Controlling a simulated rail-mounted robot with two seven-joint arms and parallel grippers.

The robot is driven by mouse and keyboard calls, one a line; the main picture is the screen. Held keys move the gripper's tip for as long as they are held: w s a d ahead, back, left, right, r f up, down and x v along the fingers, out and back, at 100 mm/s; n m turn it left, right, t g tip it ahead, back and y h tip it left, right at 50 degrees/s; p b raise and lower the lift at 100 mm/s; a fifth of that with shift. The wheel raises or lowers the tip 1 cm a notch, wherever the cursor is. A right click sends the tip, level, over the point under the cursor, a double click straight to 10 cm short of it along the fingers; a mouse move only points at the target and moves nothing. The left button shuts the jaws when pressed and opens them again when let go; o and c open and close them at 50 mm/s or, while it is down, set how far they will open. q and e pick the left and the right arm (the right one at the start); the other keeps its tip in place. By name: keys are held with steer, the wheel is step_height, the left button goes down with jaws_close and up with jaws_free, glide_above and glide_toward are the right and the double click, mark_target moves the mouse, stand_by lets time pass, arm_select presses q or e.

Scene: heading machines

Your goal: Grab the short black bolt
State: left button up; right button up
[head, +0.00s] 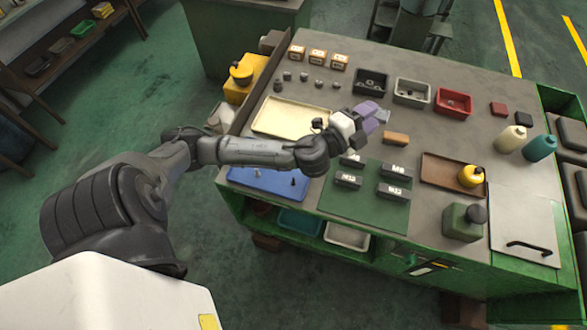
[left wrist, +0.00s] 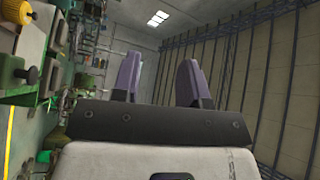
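Two small dark upright pieces that look like bolts stand on the blue tray (head: 270,186) at the front left of the bench: one bolt (head: 264,173) on the left and one bolt (head: 293,182) on the right. They are too small for me to tell which is the short black one. My left gripper (head: 383,115) is above the middle of the bench, to the right of the cream tray (head: 285,118) and well apart from the blue tray. In the left wrist view its two purple fingers (left wrist: 160,80) stand apart with nothing seen between them. My right gripper is not in view.
Several small grey parts (head: 304,77) stand at the back left. Black (head: 370,84), grey (head: 411,94) and red (head: 453,103) bins line the back. Labelled dark blocks (head: 394,191) sit on a green mat (head: 365,212). A brown block (head: 396,138) lies near my left gripper.

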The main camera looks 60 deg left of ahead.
arm_select(q)
step_height(320, 180, up, 3)
steer(key=w+d+m+t+h, duration=0.1)
steer(key=m+h, duration=0.3)
steer(key=m, duration=0.1)
steer(key=m+g+p, duration=0.3)
steer(key=m+g, duration=1.3)
steer(key=g, duration=0.6)
glide_toward(293, 183)
step_height(293, 183, down, 3)
steer(key=shift+s+d+f+y+p, duration=0.2)
steer(key=shift+y+p, duration=0.1)
steer(key=shift+p, duration=0.2)
steer(key=shift+s+f+p, duration=0.1)
steer(key=shift+f+p, duration=0.2)
steer(key=shift+f, duration=0.25)
steer(key=shift+s+f+p, duration=0.1)
steer(key=shift+f+p, duration=0.1)
steer(key=shift+f, duration=0.8)
steer(key=shift+s+f+p, duration=0.15)
steer(key=shift+f, duration=0.9)
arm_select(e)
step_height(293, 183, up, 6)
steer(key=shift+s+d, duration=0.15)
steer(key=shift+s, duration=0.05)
arm_select(q)
steer(key=shift+c, duration=0.3)
